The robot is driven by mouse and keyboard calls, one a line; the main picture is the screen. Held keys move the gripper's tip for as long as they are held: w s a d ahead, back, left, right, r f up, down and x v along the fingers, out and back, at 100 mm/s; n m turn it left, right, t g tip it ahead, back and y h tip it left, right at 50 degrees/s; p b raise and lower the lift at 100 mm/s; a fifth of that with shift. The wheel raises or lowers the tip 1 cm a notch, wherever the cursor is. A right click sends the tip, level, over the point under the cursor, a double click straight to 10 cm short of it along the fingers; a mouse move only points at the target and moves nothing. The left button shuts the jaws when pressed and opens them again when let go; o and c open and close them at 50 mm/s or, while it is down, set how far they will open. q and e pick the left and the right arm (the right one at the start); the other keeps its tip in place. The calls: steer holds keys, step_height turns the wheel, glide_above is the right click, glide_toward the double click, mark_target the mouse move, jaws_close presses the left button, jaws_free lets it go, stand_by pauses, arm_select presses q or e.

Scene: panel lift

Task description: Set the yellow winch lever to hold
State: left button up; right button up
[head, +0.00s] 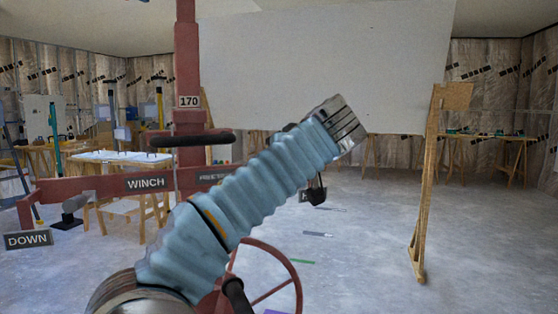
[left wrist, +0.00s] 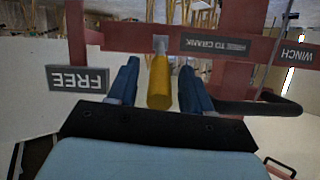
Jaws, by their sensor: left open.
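The yellow winch lever (left wrist: 159,85) shows in the left wrist view, its grey shaft end meeting the red winch frame (left wrist: 215,44). My left gripper (left wrist: 160,72) is open, with one blue finger on each side of the lever. Gaps show between the fingers and the lever. A grey FREE plate (left wrist: 78,78) appears upside down to the left of the lever. In the head view, my left arm crosses the middle and hides the lever and my fingers. I cannot tell the lever's setting. My right gripper is in neither view.
The red mast (head: 187,75) stands behind the winch, marked 170. A WINCH label (head: 146,182), a DOWN plate (head: 27,240) and a red handwheel (head: 290,262) are close by. A wooden prop (head: 425,190) stands right under the raised white panel (head: 400,60). Floor to the right is clear.

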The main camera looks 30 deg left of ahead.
arm_select(q)
steer(key=shift+c, duration=0.2)
jaws_close()
steer(key=shift+f, duration=0.1)
